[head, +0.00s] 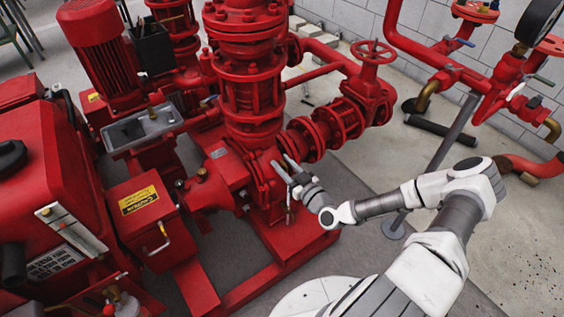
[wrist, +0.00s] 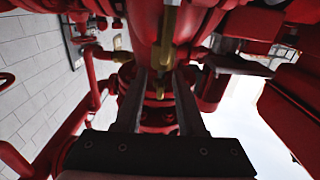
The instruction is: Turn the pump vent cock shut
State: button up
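In the wrist view, a brass cock (wrist: 167,36) is at the top centre against the red pump casing (wrist: 145,30). In the head view, my gripper (head: 283,166) is close to the right side of the red pump casing (head: 228,172). The cock cannot be made out there.
A flanged red pipe with a handwheel valve (head: 372,52) runs behind my gripper. A red box with a yellow caution label (head: 139,200) and a small lever stands left. Red pipework with a gauge (head: 540,20) is at right.

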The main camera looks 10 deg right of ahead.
grip_shut()
